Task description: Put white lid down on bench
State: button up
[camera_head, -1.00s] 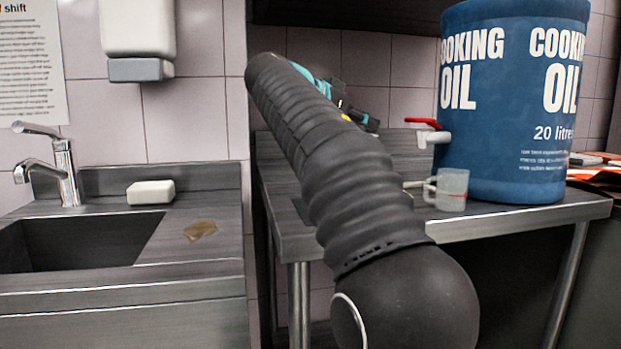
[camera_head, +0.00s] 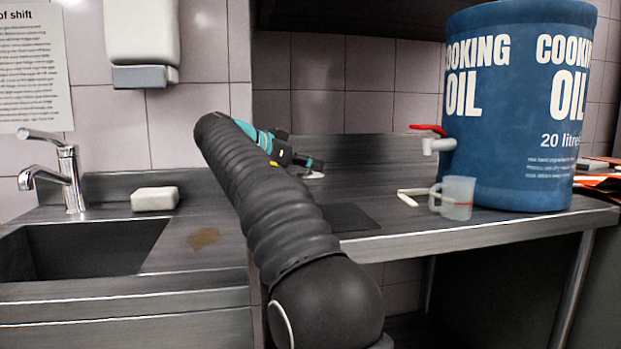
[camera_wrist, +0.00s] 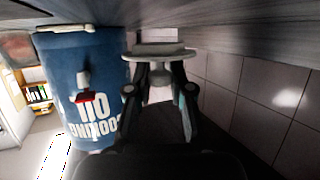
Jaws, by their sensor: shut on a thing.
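The white lid (camera_head: 313,175) shows as a thin pale edge at my gripper (camera_head: 314,164), low over the back of the steel bench (camera_head: 400,222). In the wrist view, which is upside down, the white lid (camera_wrist: 150,56) is a flat disc with a knob between the fingertips of my gripper (camera_wrist: 160,76). My gripper is shut on it. The lid looks roughly level with the bench top; I cannot tell whether it touches. My arm hides part of the bench's left side.
A blue cooking oil drum (camera_head: 515,110) with a red-handled tap (camera_head: 432,140) stands on the right. A dark flat patch (camera_head: 348,217) is near my arm. The sink (camera_head: 75,250) and soap (camera_head: 154,198) are left.

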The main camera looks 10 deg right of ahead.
aim_at(305, 176)
jog(key=shift+f+b, duration=0.3)
jog(key=shift+f, duration=1.25)
jog(key=shift+f, duration=0.1)
jog(key=shift+f, duration=0.15)
jog(key=o, duration=0.7)
jog(key=shift+o, duration=0.2)
jog(key=shift+r, duration=0.2)
